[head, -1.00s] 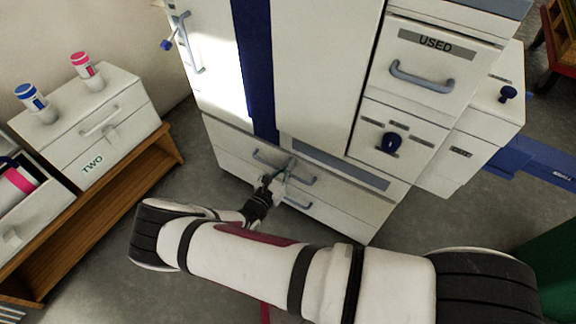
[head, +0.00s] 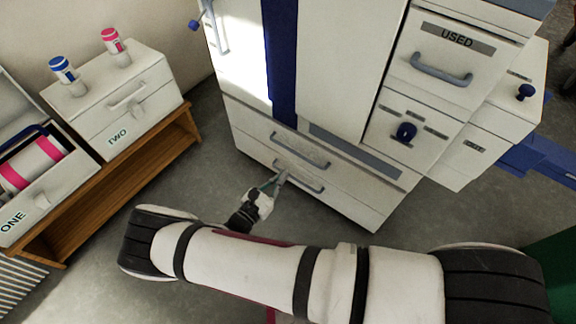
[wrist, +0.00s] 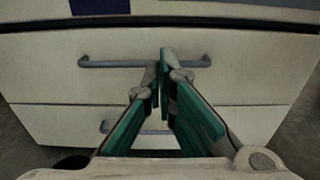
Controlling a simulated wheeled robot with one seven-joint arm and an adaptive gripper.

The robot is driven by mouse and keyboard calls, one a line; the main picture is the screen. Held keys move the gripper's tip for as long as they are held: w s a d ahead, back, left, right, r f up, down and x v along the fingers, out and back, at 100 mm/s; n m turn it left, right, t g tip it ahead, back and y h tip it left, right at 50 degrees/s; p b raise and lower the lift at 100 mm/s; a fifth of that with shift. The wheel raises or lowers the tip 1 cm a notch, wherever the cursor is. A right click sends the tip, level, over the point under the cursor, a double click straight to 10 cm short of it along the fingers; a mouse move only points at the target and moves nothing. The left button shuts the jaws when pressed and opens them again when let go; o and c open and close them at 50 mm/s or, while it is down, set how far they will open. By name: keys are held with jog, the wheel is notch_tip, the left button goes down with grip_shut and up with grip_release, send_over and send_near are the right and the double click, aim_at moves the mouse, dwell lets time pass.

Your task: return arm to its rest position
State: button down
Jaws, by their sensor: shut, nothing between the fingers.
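My gripper (head: 277,183) is in front of the low drawers of the white cabinet (head: 345,60) in the head view. In the wrist view my gripper (wrist: 163,70) points at the drawer fronts, its green-padded fingers close together with nothing between them. The upper low drawer's grey handle (wrist: 110,63) runs behind the fingertips. The lower handle (wrist: 104,127) is partly hidden by the fingers. Both low drawers look shut. My white arm crosses the bottom of the head view, bent at the elbow.
A wooden bench (head: 150,180) at left carries the drawer box marked TWO (head: 85,118) and an open one marked ONE (head: 60,190). Blue-capped (head: 62,70) and pink-capped (head: 114,45) bottles stand on TWO. The USED drawer (head: 455,60) is shut. Grey floor lies clear between bench and cabinet.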

jog(key=shift+s+a, duration=0.2)
jog(key=shift+s, duration=0.1)
jog(key=s+d+r+m+g, duration=0.1)
jog(key=d+r+m+g, duration=0.45)
jog(key=r, duration=0.55)
jog(key=s+d+r+m+g+y, duration=0.1)
jog(key=s+d+r+m+g, duration=0.1)
jog(key=d+r+m+g, duration=0.65)
jog(key=s+r+m+g, duration=0.15)
jog(key=r+m, duration=0.25)
jog(key=r, duration=1)
jog(key=s+d+r+m+g+y, duration=0.1)
jog(key=s+d+r+m+y, duration=0.5)
jog(key=s+r, duration=0.6)
jog(key=s+m+t+y, duration=0.3)
jog(key=s+m+y, duration=0.15)
jog(key=s, duration=0.95)
notch_tip(320, 180, up, 33)
jog(key=t+p, duration=0.3)
jog(key=p, duration=2.7)
jog(key=shift+a+t, duration=0.15)
jog(key=shift+t, duration=0.2)
